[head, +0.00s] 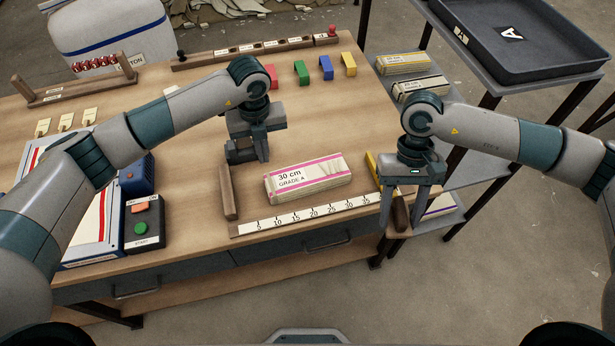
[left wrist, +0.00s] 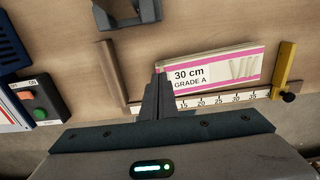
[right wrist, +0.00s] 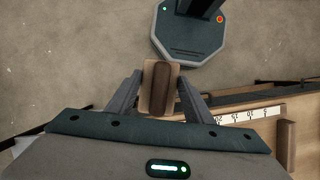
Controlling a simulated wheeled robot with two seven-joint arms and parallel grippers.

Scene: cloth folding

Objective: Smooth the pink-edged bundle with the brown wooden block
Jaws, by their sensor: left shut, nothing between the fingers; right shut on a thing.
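The pink-edged bundle (head: 308,184), labelled 30 cm GRADE A, lies flat on the table behind the ruler. It also shows in the left wrist view (left wrist: 235,71), with some creased-looking marks at its right end. My left gripper (head: 246,158) is shut and empty, above the table by the bundle's left end. Its closed fingertips (left wrist: 163,76) overlap that end's edge in the left wrist view; contact cannot be told. My right gripper (head: 400,228) is shut on the brown wooden block (head: 401,214), to the right of the bundle. The block's dark grip (right wrist: 160,88) sits between the fingers, floor behind it.
A ruler strip (head: 310,213) runs along the front. A wooden stop bar (head: 227,192) stands left, a yellow stop (head: 373,170) right. A button box (head: 144,221) is left. Coloured clips (head: 302,72) lie behind. A shelf with bundles (head: 404,62) and a tray (head: 520,35) stands right.

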